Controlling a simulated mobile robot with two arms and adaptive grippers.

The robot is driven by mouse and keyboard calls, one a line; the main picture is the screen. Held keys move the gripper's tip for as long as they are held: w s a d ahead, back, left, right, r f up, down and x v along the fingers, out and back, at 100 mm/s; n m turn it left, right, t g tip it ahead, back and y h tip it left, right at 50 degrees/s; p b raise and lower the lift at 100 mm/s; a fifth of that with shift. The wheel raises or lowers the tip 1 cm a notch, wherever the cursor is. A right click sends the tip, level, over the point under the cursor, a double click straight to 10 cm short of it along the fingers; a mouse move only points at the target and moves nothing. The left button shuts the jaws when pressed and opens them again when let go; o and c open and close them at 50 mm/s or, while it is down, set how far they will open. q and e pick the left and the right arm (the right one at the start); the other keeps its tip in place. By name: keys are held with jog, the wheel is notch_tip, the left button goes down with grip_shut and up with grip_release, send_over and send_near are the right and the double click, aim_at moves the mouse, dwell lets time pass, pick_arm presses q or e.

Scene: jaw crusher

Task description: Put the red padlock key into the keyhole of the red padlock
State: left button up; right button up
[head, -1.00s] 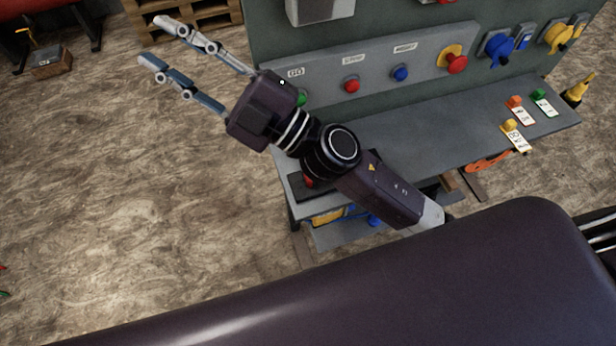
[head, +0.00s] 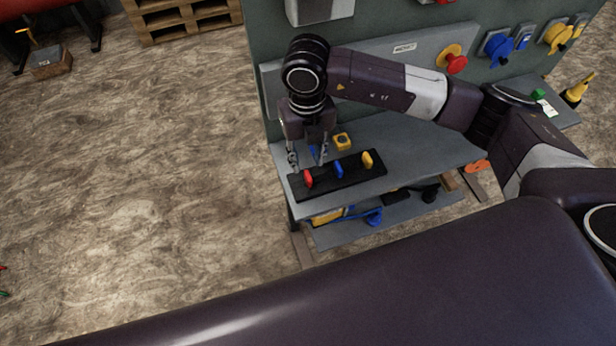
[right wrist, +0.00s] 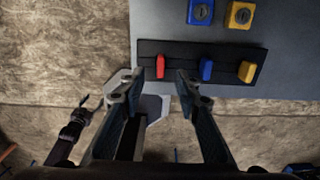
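The red padlock key (head: 308,179) stands at the left end of a black holder (head: 350,183) on the grey bench. It also shows in the right wrist view (right wrist: 160,66). My right gripper (head: 307,160) points down, open and empty, above the red key. In the right wrist view its fingertips (right wrist: 160,77) are apart, with the red key between them in the picture; I see no contact. I cannot make out the red padlock; my right arm hides part of the bench and panel. A dark jointed part at the lower left of the right wrist view seems to be my left arm.
The blue key (right wrist: 206,70) and yellow key (right wrist: 247,71) stand to the right in the same holder. A blue padlock (right wrist: 201,11) and a yellow padlock (right wrist: 240,14) lie behind it. The control panel rises behind the bench. Left of the bench is open floor.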

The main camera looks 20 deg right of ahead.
aim_at(308, 176)
notch_tip(308, 176, down, 7)
jog(key=shift+s+d+r+p, duration=0.1)
jog(key=shift+s+r+p, duration=0.1)
jog(key=shift+p, duration=0.8)
jog(key=shift+w+f, duration=0.1)
jog(key=shift+f, duration=0.3)
grip_shut()
